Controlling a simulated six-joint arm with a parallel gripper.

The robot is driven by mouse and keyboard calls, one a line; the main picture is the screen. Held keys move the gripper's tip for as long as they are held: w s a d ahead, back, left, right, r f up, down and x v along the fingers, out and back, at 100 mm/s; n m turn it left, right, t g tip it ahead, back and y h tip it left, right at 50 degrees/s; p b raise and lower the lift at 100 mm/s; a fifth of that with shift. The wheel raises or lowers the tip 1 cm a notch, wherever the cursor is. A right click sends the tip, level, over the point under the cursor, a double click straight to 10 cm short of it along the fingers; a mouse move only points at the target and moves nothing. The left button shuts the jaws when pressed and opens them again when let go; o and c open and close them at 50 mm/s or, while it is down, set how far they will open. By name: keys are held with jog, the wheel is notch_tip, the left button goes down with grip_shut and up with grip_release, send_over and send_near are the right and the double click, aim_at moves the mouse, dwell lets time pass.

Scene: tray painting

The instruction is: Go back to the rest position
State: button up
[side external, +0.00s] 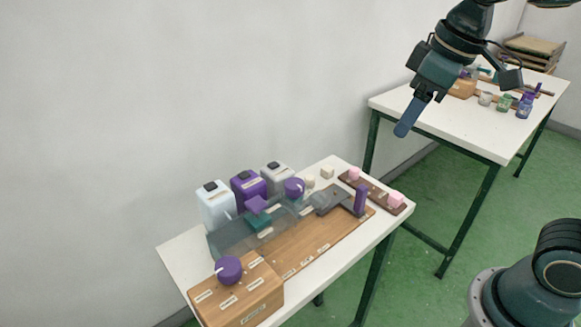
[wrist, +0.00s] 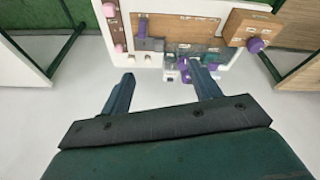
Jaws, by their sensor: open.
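My gripper (side external: 408,122) hangs in the air above and to the right of the near table, well clear of it in the side external view. In the wrist view my gripper (wrist: 163,73) has its two fingers spread apart with nothing between them. The painting station's wooden board (side external: 306,243) lies on the near table, and the board also shows beyond the fingers in the wrist view (wrist: 184,27). No object touches the fingers. The side external view shows the fingers nearly edge-on.
The near table (side external: 175,257) carries white, purple (side external: 248,188) and grey containers, a wooden box (side external: 238,296) with a purple knob (side external: 229,269), and a dark strip with pink pieces (side external: 396,199). A second table (side external: 480,135) holds small jars. Air around my gripper is free.

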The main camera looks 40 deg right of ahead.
jog(key=s+d+f+m+t, duration=0.1)
jog(key=s+f, duration=0.1)
jog(key=s, duration=0.3)
jog(key=s+d+f+m+t, duration=0.1)
jog(key=s+f+m, duration=0.1)
jog(key=s, duration=0.3)
jog(key=shift+d, duration=0.35)
